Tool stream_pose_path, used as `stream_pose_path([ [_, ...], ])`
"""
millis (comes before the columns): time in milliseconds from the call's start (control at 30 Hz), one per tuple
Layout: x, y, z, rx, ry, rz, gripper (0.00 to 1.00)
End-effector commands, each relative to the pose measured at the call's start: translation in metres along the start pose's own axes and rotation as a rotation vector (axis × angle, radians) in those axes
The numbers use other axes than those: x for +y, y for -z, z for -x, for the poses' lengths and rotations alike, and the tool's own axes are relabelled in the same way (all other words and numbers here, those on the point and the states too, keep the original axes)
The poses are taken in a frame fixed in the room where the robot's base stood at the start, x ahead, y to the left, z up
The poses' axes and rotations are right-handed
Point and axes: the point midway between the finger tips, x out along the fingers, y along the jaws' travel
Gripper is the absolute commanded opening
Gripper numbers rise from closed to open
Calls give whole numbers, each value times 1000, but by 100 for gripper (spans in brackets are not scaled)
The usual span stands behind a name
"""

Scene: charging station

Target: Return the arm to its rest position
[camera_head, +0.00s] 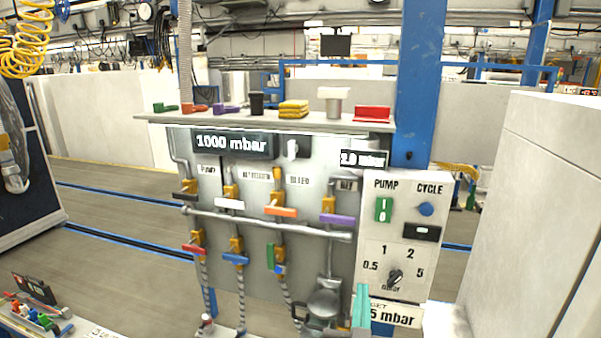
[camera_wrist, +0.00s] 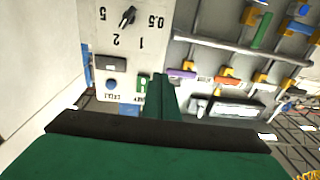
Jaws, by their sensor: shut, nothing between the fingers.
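My gripper (camera_head: 361,306) shows at the bottom of the head view as narrow teal fingers, in front of the lower left corner of the pump control box (camera_head: 405,268). In the wrist view my gripper (camera_wrist: 165,96) has its green fingers together with nothing between them. They point toward the panel, which appears upside down there. The fingers cover part of the area by the green pump switch (camera_wrist: 143,84). I cannot tell the exact gap to the panel. Most of my arm is out of the head view.
The valve panel (camera_head: 262,262) has pipes and several coloured handles. Its top shelf (camera_head: 220,121) holds small parts. A white cabinet (camera_head: 530,220) stands close on the right. A tray with small parts (camera_head: 38,312) is at lower left. Open floor (camera_head: 120,210) lies to the left.

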Motion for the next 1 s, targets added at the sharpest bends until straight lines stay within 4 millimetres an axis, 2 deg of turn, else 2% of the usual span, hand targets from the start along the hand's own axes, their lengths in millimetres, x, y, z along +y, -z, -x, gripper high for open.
stream_pose_path([
  [33, -5, -21, 7, -18, 8, 2, 0],
  [100, -10, -43, 16, -30, 18, 3, 0],
  [267, -21, -91, 42, -57, 41, 7, 0],
  [500, -35, -155, 93, -100, 74, 11, 0],
  [800, -48, -218, 171, -153, 122, 12, 0],
  [1000, -52, -248, 230, -188, 151, 12, 0],
])
